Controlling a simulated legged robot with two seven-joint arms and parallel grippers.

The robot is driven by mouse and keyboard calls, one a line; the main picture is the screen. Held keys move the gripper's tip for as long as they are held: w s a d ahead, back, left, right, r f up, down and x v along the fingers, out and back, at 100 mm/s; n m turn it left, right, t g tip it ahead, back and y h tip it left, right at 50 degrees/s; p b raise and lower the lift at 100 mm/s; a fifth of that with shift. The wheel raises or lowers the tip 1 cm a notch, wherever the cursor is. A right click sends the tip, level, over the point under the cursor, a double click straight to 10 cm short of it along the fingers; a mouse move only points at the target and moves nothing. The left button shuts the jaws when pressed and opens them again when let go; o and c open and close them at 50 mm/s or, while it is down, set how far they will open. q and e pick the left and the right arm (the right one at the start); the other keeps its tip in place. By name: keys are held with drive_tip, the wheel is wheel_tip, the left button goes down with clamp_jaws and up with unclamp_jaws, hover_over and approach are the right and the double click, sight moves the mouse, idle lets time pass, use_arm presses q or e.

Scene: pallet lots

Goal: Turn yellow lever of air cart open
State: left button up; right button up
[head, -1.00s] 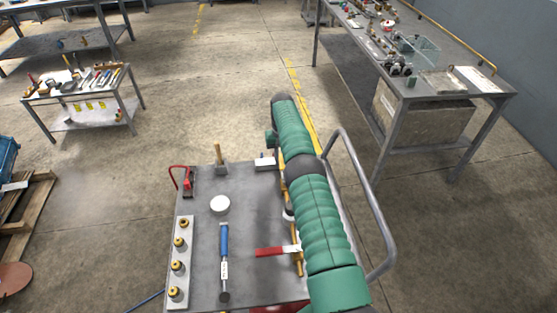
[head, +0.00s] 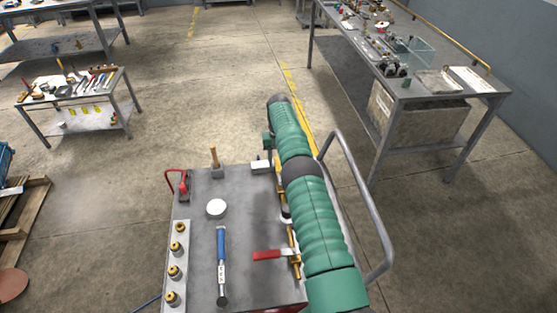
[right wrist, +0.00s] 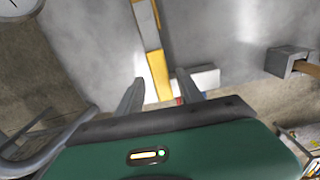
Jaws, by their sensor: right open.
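The air cart (head: 206,255) stands in front of me with a grey top. In the right wrist view a yellow bar with a grey upper end (right wrist: 157,72), which looks like the yellow lever, runs between my finger tips. My right gripper (right wrist: 160,90) is open over it; I cannot tell whether a finger touches it. In the head view my arm mostly hides this spot. My left gripper is not in view.
A white block (head: 261,166), a hammer (head: 214,157), a white disc (head: 216,208), a blue-handled tool (head: 221,250) and brass fittings (head: 175,272) are on the cart. A grey handrail (head: 371,205) runs along its right side. Workbenches (head: 405,92) stand beyond; floor between is clear.

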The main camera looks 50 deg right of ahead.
wheel_tip(320, 180, up, 7)
drive_tip(key=shift+f+p, duration=0.2)
drive_tip(key=shift+p, duration=0.85)
wheel_tip(320, 180, up, 10)
drive_tip(key=p, duration=1.4)
